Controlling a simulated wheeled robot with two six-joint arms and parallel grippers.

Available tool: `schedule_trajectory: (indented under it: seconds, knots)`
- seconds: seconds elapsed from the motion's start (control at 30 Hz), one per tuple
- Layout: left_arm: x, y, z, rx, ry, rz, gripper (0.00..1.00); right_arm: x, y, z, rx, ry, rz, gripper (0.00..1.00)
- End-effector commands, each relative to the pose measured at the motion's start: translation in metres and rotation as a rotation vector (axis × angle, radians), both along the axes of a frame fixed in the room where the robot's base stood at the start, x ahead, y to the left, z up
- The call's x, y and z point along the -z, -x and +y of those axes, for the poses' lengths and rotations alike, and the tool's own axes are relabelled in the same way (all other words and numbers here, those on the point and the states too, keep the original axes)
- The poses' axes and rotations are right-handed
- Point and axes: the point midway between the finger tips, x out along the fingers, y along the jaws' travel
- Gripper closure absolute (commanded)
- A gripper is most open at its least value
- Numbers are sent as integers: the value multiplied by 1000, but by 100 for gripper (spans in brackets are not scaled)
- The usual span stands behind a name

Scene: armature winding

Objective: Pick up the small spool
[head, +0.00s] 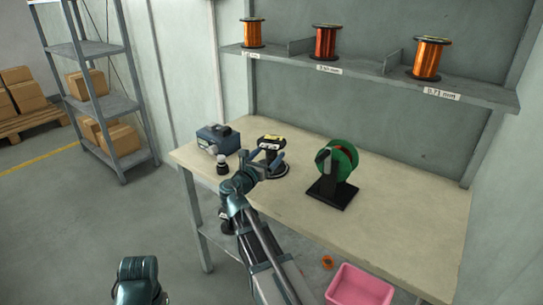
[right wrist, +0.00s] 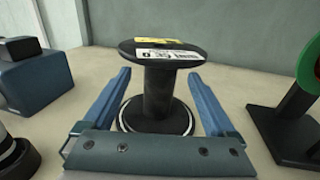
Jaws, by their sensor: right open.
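A small black spool (right wrist: 158,92) stands upright on the table in the right wrist view, with a white and yellow label reading about 0.35 mm on its top flange. It also shows in the head view (head: 271,141), partly hidden by my gripper. My right gripper (head: 265,167) is open, with its two blue fingers on either side of the spool's core in the right wrist view (right wrist: 162,95). I cannot tell whether a finger touches it.
A blue-grey box device (head: 218,138) and a small dark knob-like object (head: 222,166) stand left of the spool. A green reel on a black stand (head: 338,160) stands right. Copper spools (head: 325,42) sit on the shelf above. A pink bin (head: 360,287) is below the table's front edge.

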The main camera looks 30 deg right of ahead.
Motion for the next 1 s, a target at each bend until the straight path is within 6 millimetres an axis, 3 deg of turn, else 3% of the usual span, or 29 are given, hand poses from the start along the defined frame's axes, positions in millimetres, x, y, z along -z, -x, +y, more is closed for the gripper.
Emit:
schedule_trajectory:
  seconds: [0.23,0.53,0.77,0.87,1.0]
  knots:
    - [0,0,0,0,0,0,50,0,-6,-8,1,0,0,8]
    - [0,0,0,0,0,0,50,0,-30,-43,1,0,0,8]
    - [0,0,0,0,0,0,50,0,-30,-46,0,0,0,8]
    - [0,0,0,0,0,0,50,0,-30,-46,0,0,0,21]
    - [0,0,0,0,0,0,50,0,-30,-46,0,0,0,46]
